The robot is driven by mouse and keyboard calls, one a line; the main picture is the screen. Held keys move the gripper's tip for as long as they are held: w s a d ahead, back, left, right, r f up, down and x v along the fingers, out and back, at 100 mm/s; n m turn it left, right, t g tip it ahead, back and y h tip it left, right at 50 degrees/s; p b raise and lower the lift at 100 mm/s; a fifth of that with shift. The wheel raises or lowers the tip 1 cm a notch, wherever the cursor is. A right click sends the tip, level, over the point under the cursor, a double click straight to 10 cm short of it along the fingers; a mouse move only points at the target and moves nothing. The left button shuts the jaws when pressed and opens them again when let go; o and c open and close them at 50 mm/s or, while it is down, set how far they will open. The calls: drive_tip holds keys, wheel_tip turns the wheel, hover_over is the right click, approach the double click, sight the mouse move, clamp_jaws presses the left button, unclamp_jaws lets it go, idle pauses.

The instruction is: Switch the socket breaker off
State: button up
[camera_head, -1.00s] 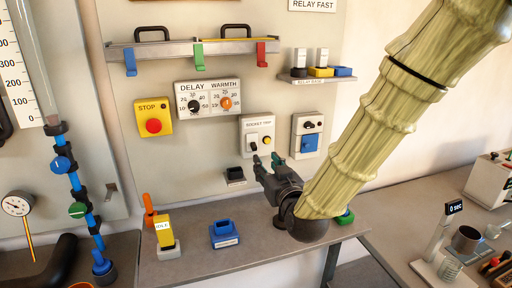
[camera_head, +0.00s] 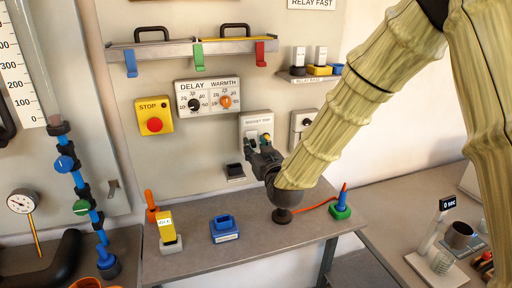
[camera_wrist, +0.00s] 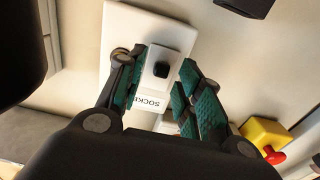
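The socket breaker is a white wall plate (camera_head: 255,117) labelled SOCKET TRIP, on the grey panel. In the head view my gripper covers its lower part. In the wrist view the plate (camera_wrist: 120,35) shows with a small raised white block carrying a black switch (camera_wrist: 160,70) and the label. My gripper (camera_head: 259,140) is at the plate, with its green-padded fingers apart. In the wrist view my gripper (camera_wrist: 164,64) has one finger on each side of the switch block. I cannot tell whether either finger touches it, or the switch's position.
A yellow stop box (camera_head: 154,116) and a DELAY/WARMTH dial plate (camera_head: 208,97) are mounted to the left. Another switch plate (camera_head: 303,126), partly behind my arm, is to the right. A small black holder (camera_head: 235,172) is below. A blue block (camera_head: 224,229) stands on the bench.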

drive_tip(key=shift+c, duration=0.4)
clamp_jaws()
drive_tip(key=f+b, duration=0.1)
drive_tip(key=b, duration=0.1)
drive_tip(key=shift+t+b, duration=0.3)
drive_tip(key=shift+b, duration=0.1)
drive_tip(key=shift+r+t+b, duration=0.1)
drive_tip(key=shift+t+b, duration=0.2)
drive_tip(key=shift+b, duration=0.45)
drive_tip(key=shift+r, duration=0.1)
drive_tip(key=shift+o, duration=0.4)
unclamp_jaws()
